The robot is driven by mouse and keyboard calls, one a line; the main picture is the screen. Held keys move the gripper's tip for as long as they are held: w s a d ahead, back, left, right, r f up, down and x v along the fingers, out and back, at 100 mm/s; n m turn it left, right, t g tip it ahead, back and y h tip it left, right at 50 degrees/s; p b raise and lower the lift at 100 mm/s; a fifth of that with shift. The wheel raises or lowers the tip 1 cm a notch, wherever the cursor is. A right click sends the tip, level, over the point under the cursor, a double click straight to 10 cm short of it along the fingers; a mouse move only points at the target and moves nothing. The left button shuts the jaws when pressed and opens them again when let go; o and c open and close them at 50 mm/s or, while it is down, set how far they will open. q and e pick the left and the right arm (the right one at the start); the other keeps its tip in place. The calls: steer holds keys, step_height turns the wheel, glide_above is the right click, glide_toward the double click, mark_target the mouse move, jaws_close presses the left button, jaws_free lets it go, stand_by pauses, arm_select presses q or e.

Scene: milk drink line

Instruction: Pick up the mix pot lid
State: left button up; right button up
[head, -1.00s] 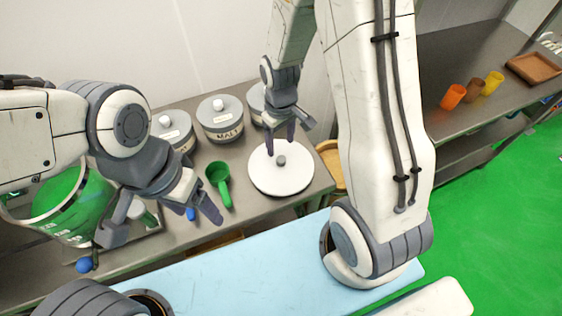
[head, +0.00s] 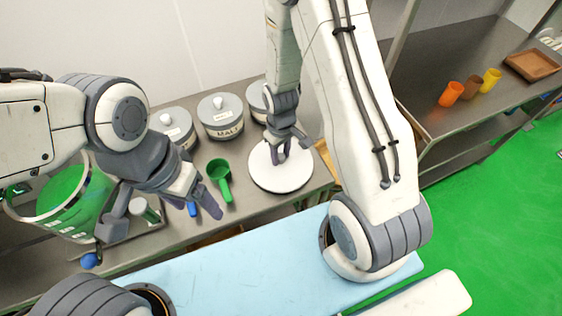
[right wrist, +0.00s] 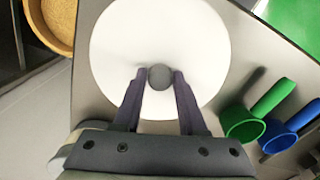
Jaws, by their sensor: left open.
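The mix pot lid (head: 268,178) is a white round disc with a small grey knob, lying flat on the steel counter. In the right wrist view the lid (right wrist: 125,50) fills the upper middle. My right gripper (right wrist: 160,77) has its dark fingers on both sides of the knob (right wrist: 159,76), apparently touching it, so it looks shut on the lid's knob. In the head view my right gripper (head: 281,155) reaches down to the lid from above and partly hides the knob. My left gripper (head: 207,208) is open and empty above the counter's front edge.
Lidded canisters, one marked MALT (head: 221,125), stand behind. A green scoop (head: 222,178) and a blue scoop (right wrist: 280,138) lie beside the lid. A green container (head: 75,200) stands at left, a tan round container (right wrist: 52,22) beyond the counter edge. Cups (head: 472,88) stand on the right counter.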

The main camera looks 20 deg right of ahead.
jaws_close()
steer(key=shift+r, duration=0.1)
